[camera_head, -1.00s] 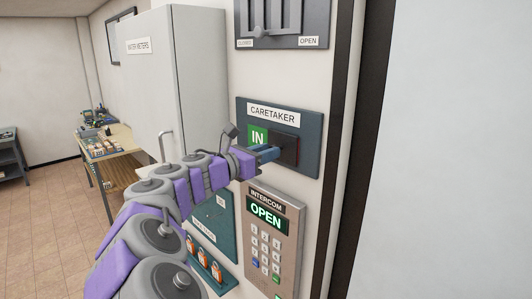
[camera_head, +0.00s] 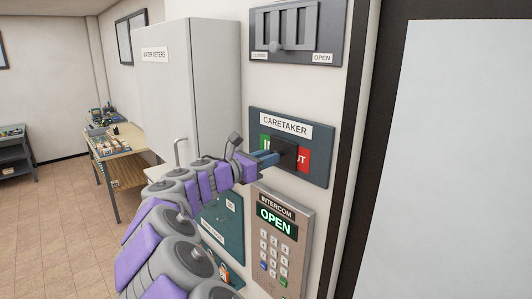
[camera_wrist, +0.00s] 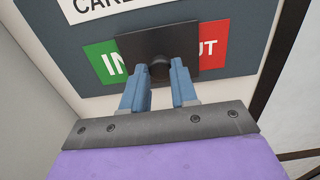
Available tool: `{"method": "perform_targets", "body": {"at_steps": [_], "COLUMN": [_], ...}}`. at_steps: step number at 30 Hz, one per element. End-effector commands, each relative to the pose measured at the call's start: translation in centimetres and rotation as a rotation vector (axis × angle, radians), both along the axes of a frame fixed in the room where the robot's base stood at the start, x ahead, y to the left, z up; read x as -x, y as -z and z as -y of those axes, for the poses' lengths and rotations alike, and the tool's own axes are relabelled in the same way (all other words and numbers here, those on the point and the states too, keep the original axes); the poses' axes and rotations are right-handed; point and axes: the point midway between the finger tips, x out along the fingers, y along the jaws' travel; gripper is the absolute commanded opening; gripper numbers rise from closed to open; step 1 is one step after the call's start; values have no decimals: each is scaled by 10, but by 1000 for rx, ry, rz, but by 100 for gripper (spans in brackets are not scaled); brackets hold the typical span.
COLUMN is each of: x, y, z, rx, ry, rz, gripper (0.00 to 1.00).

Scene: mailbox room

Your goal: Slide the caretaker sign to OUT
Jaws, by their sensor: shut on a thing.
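The caretaker sign (camera_head: 318,172) is a dark blue-grey panel on the wall with a white CARETAKER label (camera_head: 284,125). Its black sliding cover (camera_wrist: 157,44) sits mid-panel, with part of the green IN field (camera_wrist: 104,62) showing at its left and part of the red OUT field (camera_wrist: 214,50) at its right. The cover hides the end of IN and the start of OUT. A round dark knob (camera_wrist: 160,67) stands out from the cover. My gripper (camera_wrist: 160,78) is shut on this knob, one blue finger on each side. The gripper also shows in the head view (camera_head: 272,158).
The intercom (camera_head: 280,240) with a lit OPEN display is just below the sign. A lever panel (camera_head: 296,32) is above it. A grey WATER METERS cabinet (camera_head: 190,85) stands out at the left. A dark door frame (camera_head: 375,150) is at the right.

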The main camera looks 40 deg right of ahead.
Motion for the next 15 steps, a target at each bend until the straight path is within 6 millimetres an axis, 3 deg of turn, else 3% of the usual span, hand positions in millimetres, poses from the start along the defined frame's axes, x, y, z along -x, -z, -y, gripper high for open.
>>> {"method": "perform_targets", "body": {"at_steps": [15], "x": [-56], "y": [-3], "z": [5], "rx": [-4], "ry": [11], "rz": [0], "gripper": [0]}}
